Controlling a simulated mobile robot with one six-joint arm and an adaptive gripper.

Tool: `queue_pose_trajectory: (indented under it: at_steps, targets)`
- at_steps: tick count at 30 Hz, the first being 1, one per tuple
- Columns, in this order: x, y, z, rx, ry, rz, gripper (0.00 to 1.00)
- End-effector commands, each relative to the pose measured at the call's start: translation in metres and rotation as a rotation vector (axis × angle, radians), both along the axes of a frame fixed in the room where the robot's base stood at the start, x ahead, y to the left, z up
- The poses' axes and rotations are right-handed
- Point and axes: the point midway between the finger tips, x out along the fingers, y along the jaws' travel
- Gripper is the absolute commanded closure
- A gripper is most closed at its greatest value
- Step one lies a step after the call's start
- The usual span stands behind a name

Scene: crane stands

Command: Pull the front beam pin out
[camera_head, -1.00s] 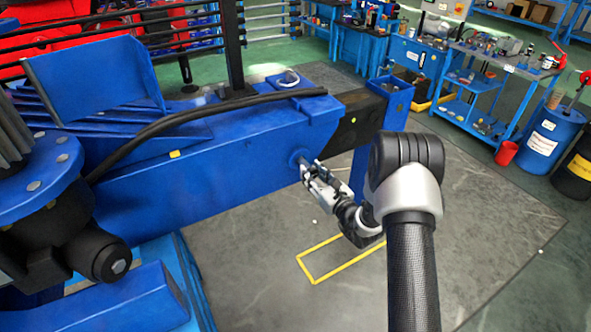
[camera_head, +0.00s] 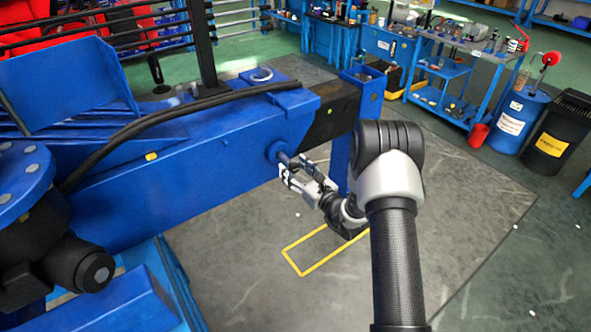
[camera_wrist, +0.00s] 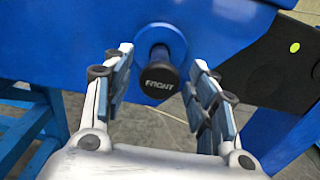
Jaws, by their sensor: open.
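The front beam pin has a black round end marked FRONT (camera_wrist: 159,78) and sits in a blue collar (camera_wrist: 160,42) on the side of the blue beam (camera_head: 190,178). In the head view, the pin (camera_head: 283,158) sticks out near the beam's right end. My gripper (camera_wrist: 160,82) is open, with one finger on each side of the black pin end. Gaps show between the pin and both fingers in the wrist view. In the head view, my gripper (camera_head: 290,172) is right at the pin, and its fingers partly hide it.
A blue upright post (camera_head: 341,150) stands right of my gripper, near the dark beam end (camera_head: 330,117). A black hose (camera_head: 150,130) runs along the beam. A yellow floor outline (camera_head: 322,255) lies below. Open floor (camera_head: 470,220) extends right towards the workbench and drums.

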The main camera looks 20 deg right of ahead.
Motion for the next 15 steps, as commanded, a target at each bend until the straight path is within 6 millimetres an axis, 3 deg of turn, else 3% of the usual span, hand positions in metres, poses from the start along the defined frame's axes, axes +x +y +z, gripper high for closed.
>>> queue_pose_trajectory:
  at_steps: [7,15]
  targets:
    - [-0.017,-0.007,0.0,0.0,0.002,-0.004,0.47]
    - [-0.072,-0.025,0.0,0.002,0.003,-0.005,0.47]
